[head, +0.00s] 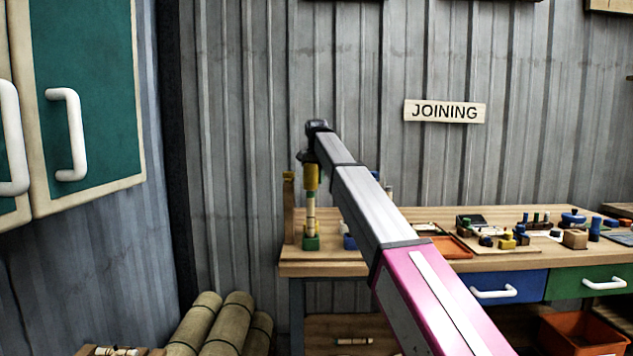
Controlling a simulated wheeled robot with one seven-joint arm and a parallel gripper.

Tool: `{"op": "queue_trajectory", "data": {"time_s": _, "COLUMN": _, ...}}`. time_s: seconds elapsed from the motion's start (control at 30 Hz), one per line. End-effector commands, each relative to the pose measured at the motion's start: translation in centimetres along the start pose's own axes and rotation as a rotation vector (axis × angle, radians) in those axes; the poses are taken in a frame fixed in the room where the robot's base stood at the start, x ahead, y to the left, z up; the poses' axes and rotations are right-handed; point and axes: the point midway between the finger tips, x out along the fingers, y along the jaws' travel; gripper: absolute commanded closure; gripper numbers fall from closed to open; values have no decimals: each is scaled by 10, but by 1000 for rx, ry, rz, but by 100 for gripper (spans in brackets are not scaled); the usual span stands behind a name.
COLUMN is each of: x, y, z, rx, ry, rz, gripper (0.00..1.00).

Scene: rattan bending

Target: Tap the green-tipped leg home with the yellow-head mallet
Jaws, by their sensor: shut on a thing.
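My gripper (308,157) is at the far end of my arm, above the left end of the workbench. Its fingers are small and dark, and it is shut on the yellow-head mallet. The mallet's yellow head (311,177) shows just below the gripper; its handle cannot be made out. Directly under the head stands an upright pale leg (311,215) with a green band near its top. Its lower end is in a green block (311,243) on the bench. Head and leg look touching or nearly so; I cannot tell which.
A wooden post (289,212) stands close left of the leg. A blue item (349,242) is to its right, partly behind my arm. Small tools and an orange tray (452,247) cover the workbench (330,268) further right.

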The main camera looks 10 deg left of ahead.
Motion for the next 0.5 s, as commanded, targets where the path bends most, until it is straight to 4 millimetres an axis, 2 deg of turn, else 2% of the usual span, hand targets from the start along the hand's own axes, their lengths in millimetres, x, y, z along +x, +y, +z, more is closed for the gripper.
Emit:
{"op": "queue_trajectory", "data": {"time_s": 0.2, "x": -22, "y": -1, "z": -1, "rx": 0, "ry": 1, "rz": -1, "gripper": 100}}
{"op": "queue_trajectory", "data": {"time_s": 0.5, "x": -24, "y": 0, "z": 0, "rx": 0, "ry": 0, "rz": -1, "gripper": 100}}
